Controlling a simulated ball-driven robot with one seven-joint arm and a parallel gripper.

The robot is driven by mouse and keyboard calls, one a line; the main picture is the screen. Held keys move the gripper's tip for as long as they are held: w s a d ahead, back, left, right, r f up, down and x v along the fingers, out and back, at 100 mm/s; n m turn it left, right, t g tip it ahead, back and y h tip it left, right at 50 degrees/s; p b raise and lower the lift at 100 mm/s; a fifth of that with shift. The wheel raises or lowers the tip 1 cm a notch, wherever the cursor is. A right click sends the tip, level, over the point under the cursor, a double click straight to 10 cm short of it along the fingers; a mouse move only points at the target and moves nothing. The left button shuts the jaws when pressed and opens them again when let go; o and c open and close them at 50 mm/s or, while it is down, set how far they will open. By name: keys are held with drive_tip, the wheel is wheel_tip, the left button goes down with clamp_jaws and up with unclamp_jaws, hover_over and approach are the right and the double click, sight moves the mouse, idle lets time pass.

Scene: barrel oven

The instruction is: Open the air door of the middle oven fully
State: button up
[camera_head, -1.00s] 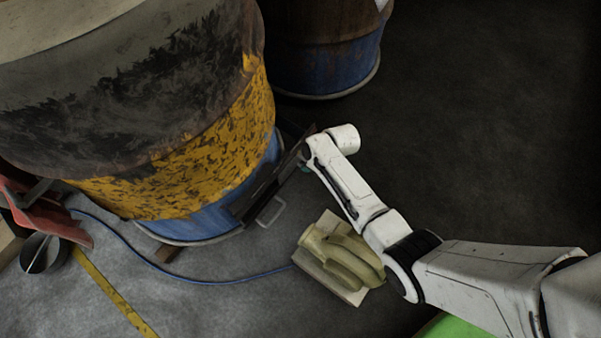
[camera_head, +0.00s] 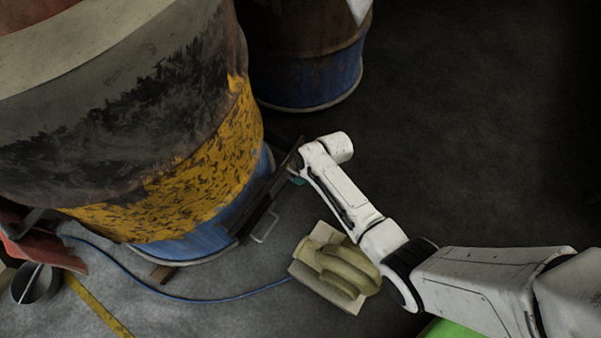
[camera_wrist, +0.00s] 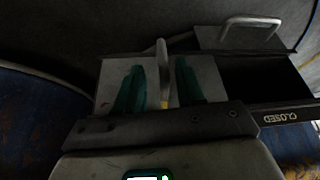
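The yellow, black and blue barrel oven (camera_head: 205,185) stands at the left in the head view. Its air door (camera_head: 262,200) is a dark metal frame low on the barrel, with a pale handle (camera_head: 265,228) sticking out. In the wrist view, a grey door plate (camera_wrist: 112,78) carries an upright handle (camera_wrist: 162,65) between the two teal fingers of my gripper (camera_wrist: 160,88). The fingers stand apart, with gaps beside the handle. A second plate with a handle (camera_wrist: 250,22) is at the top. A dark gap shows at the right, above the label CLOSED (camera_wrist: 290,117). In the head view my gripper is mostly hidden.
Another rusty and blue barrel (camera_head: 310,75) stands behind. A yellow-green blower (camera_head: 340,268) lies on the floor near my arm, with a blue cable (camera_head: 200,299) running left. A red object (camera_head: 45,250) is at lower left. The dark floor at right is clear.

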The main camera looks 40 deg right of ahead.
drive_tip(key=p+v, duration=0.3)
drive_tip(key=v, duration=0.5)
drive_tip(key=shift+r+p, duration=0.3)
drive_tip(key=shift+p, duration=0.1)
drive_tip(key=shift+s+d, duration=0.1)
